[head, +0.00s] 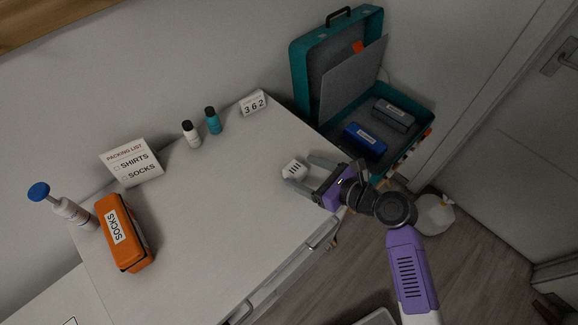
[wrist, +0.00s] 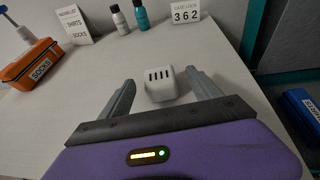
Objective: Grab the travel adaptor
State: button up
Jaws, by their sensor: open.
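The travel adaptor (head: 293,169) is a small white block with dark slots, lying on the white tabletop near its right side. It also shows in the wrist view (wrist: 160,88), between and slightly beyond the fingertips. My gripper (head: 312,176) is open, with its two grey fingers pointing at the adaptor from the right. In the wrist view my gripper (wrist: 160,84) has one finger to each side of the adaptor, with a gap on both sides. Nothing is held.
An orange socks case (head: 125,232), a pump bottle (head: 72,212), a packing list sign (head: 131,162), two small bottles (head: 212,120) and a case lock number block (head: 254,103) stand farther off on the table. An open teal suitcase (head: 300,75) is at the right. The table's middle is clear.

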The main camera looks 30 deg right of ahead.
aim_at(287, 165)
jog(key=x, duration=0.6)
jog(key=shift+w+a+f+p, duration=0.2)
jog(key=shift+w+p, duration=0.05)
jog(key=shift+p, duration=0.15)
jog(key=shift+c, duration=0.4)
jog(key=c, duration=1.4)
